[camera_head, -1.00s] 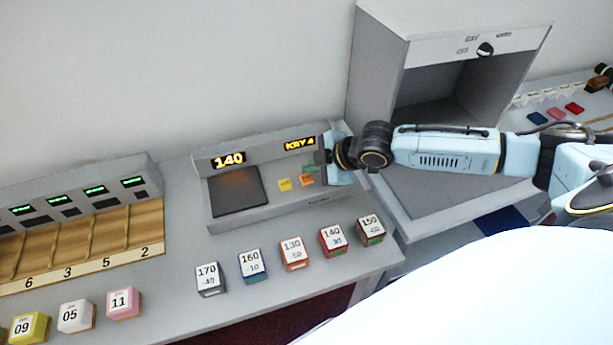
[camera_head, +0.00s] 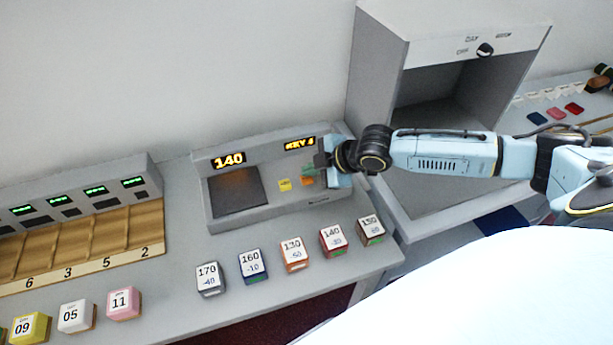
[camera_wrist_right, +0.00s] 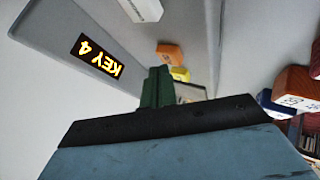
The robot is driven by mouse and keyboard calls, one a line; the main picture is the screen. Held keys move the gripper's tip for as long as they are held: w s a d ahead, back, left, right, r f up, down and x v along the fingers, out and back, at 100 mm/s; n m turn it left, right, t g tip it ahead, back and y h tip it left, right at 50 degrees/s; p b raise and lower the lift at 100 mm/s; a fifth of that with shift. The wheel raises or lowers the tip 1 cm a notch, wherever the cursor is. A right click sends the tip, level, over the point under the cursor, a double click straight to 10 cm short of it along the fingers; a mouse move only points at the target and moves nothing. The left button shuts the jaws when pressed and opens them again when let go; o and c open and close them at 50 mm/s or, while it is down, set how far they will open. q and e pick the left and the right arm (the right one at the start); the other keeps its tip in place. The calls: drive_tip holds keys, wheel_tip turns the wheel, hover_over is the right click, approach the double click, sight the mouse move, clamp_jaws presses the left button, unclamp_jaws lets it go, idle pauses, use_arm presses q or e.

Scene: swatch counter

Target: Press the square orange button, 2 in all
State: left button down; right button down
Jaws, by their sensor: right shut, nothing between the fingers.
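An orange button (camera_head: 307,181) sits on the sloped face of the grey console (camera_head: 270,213), just right of a yellow button (camera_head: 285,184). In the wrist view the orange button (camera_wrist_right: 170,53) shows just beyond my fingertips, with the yellow button (camera_wrist_right: 180,74) partly hidden behind them. My right gripper (camera_head: 308,170) is shut and empty, its green fingertips close above the orange button in the head view. I cannot tell whether they touch it. The console displays read "140" (camera_head: 228,160) and "KEY 4" (camera_head: 300,143). My left gripper is not in view.
Several numbered blocks, including a red one (camera_head: 334,240), stand along the counter in front of the console. A grey booth (camera_head: 376,80) rises behind my right arm. A slotted wooden rack (camera_head: 148,225) is at left. Bare counter lies between rack and blocks.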

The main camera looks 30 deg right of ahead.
sight(311, 179)
drive_tip(key=shift+f, duration=0.55)
idle(0.6)
drive_tip(key=shift+r, duration=0.1)
drive_tip(key=shift+r+p, duration=0.9)
drive_tip(key=shift+p, duration=0.1)
wheel_tip(311, 179, up, 5)
drive_tip(key=p, duration=0.5)
